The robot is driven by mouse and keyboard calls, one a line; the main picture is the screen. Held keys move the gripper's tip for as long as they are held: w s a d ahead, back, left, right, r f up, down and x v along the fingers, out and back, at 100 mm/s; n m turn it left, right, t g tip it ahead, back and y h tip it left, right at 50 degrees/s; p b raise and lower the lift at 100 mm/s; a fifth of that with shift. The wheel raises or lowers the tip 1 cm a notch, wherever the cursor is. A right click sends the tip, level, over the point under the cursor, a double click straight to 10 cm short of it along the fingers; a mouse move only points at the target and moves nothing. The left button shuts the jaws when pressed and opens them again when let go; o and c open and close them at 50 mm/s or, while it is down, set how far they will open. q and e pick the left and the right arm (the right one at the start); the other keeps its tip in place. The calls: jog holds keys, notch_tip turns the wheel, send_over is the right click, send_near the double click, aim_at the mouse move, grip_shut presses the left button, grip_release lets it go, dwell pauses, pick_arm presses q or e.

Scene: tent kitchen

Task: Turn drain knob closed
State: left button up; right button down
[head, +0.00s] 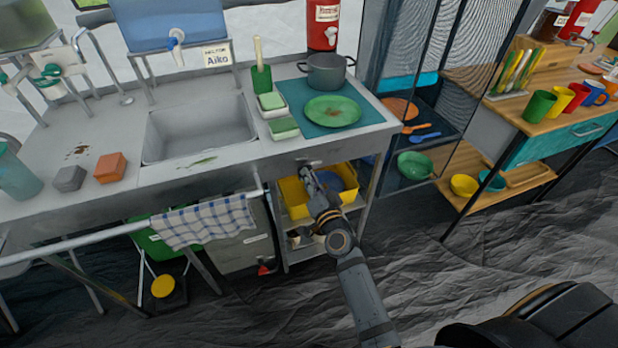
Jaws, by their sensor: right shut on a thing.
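A small pale knob (314,162), which looks like the drain knob, sits at the front edge of the metal sink counter (240,152), right of the basin. My right gripper (307,168) reaches up to it from below and is shut on it. The fingers hide most of the knob, so its turn angle cannot be read. The grey sink basin (200,128) is set in the counter and looks empty. My left gripper is not in view.
A yellow bin (294,198) stands on the shelf behind my right arm. A checked towel (205,222) hangs from the front rail at left. A green plate (332,111) and a grey pot (326,72) stand on the counter. Dark floor at the right is partly open.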

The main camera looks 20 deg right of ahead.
jog(key=m, duration=0.8)
jog(key=shift+d+f+m, duration=0.1)
jog(key=shift+f+m, duration=0.1)
jog(key=shift+m, duration=0.2)
dwell(0.4)
jog(key=c, duration=1.4)
grip_release()
jog(key=shift+s+d, duration=0.15)
jog(key=shift+s, duration=3.65)
